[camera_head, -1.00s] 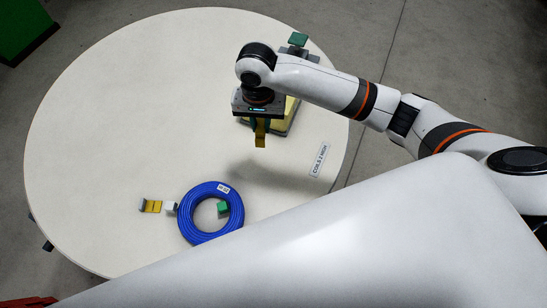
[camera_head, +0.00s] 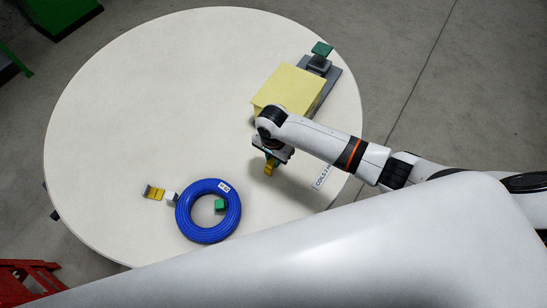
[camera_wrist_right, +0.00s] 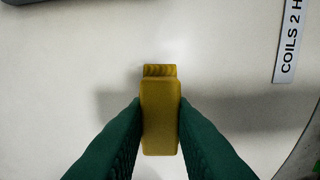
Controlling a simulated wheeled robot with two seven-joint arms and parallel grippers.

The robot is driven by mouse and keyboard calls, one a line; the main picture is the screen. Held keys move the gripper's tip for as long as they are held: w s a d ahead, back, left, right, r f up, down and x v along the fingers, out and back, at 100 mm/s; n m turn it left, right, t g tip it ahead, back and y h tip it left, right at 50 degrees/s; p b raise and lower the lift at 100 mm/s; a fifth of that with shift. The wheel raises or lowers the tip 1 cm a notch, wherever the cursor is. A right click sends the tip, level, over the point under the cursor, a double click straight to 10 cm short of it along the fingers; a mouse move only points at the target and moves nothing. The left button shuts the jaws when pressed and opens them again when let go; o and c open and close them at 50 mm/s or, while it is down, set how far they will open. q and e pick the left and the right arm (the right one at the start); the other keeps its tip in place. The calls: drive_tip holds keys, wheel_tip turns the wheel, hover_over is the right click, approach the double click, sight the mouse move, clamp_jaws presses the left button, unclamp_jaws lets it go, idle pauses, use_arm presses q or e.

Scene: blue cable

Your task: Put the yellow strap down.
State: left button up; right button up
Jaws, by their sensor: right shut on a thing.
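My right gripper (camera_head: 270,163) is shut on the yellow strap (camera_head: 268,170) and holds it over the right part of the white table. In the right wrist view the strap (camera_wrist_right: 160,115) is pinched between the two green fingers (camera_wrist_right: 160,128). A shadow lies on the table around it; the gap below cannot be judged exactly. A blue cable coil (camera_head: 183,213) lies on the table at the lower middle with a white label on it. A second yellow strap piece (camera_head: 154,193) lies left of the coil. My left gripper is not in view.
A pale yellow block (camera_head: 290,88) and a grey device with a green plate (camera_head: 321,48) stand at the table's back right. A "COILS 2 HIGH" label (camera_head: 322,176) lies near the right edge. A green block (camera_head: 220,205) sits inside the coil.

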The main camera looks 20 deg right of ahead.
sight(272, 159)
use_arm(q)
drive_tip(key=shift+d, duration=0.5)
use_arm(e)
drive_tip(key=shift+w+f, duration=0.1)
drive_tip(key=shift+f, duration=0.3)
drive_tip(key=shift+f, duration=0.1)
drive_tip(key=o, duration=0.9)
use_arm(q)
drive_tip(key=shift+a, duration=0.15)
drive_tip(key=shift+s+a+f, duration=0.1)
use_arm(e)
wheel_tip(272, 159, up, 12)
drive_tip(key=shift+a+r, duration=0.1)
drive_tip(key=shift+r, duration=0.05)
